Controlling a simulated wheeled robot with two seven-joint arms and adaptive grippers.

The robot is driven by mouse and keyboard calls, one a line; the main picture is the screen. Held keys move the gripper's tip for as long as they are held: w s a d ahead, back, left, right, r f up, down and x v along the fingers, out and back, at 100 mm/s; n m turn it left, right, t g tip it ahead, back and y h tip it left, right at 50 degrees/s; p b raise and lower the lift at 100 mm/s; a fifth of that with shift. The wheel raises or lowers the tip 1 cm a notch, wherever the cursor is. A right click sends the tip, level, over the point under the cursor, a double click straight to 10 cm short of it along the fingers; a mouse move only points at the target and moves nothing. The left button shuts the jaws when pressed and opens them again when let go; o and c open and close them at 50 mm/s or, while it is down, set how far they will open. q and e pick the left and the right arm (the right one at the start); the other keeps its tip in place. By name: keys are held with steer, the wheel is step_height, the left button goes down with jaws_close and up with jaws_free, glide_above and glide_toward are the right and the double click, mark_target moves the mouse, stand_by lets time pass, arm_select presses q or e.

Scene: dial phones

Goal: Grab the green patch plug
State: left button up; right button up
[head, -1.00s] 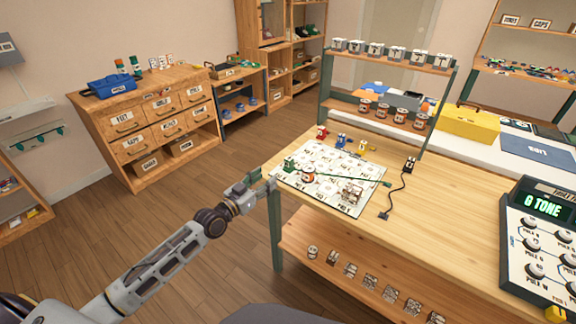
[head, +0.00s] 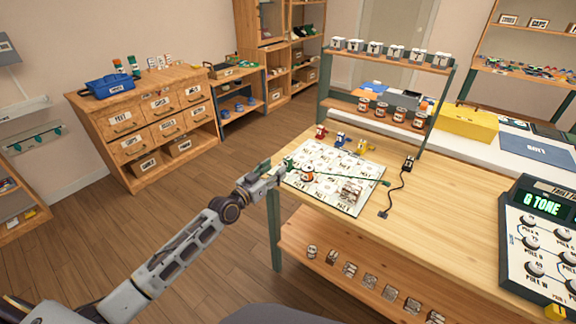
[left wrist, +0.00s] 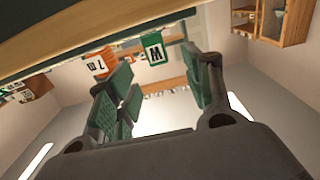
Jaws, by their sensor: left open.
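Whether a finger touches the plug cannot be told. My right gripper is not in view.
An orange plug (head: 307,176) sits on the board (head: 343,206) beside the green one. Red (head: 321,132), blue (head: 341,140) and yellow (head: 364,146) plugs stand behind it. A black plug with a cord (head: 409,163) is to the right. The tabletop's middle (head: 440,215) is clear.

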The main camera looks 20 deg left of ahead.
mark_target(285, 161)
arm_select(q)
steer(key=shift+x, duration=1.3)
steer(key=shift+w+d, duration=0.1)
steer(key=shift+w, duration=0.1)
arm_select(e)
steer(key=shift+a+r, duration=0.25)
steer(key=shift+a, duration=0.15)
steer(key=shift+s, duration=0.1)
